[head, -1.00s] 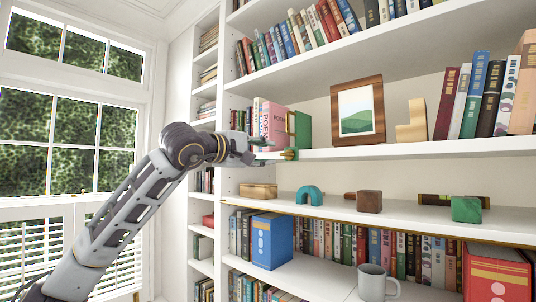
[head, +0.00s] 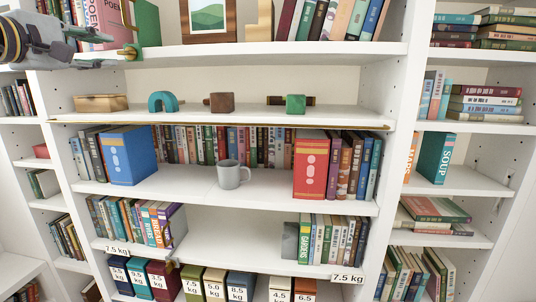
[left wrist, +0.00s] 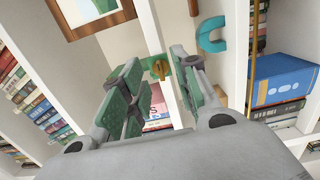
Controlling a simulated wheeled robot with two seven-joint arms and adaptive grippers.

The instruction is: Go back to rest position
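My left gripper (head: 118,45) is at the upper left of the head view, in front of the upper shelf by a green bookend (head: 148,24) with a brass knob. In the left wrist view its two fingers (left wrist: 168,68) are spread apart, with nothing clearly held between them. The brass knob (left wrist: 160,68) shows just beyond the fingertips; I cannot tell whether they touch it. The pink book (head: 94,18) stands left of the bookend. My right gripper is in neither view.
A white bookcase (head: 230,53) fills the view. Below are a blue arch (head: 162,102), a brown block (head: 220,103), a green block (head: 295,104), a blue box (head: 128,155), a grey mug (head: 230,175) and a red box (head: 311,165). Open space surrounds the arch and blocks.

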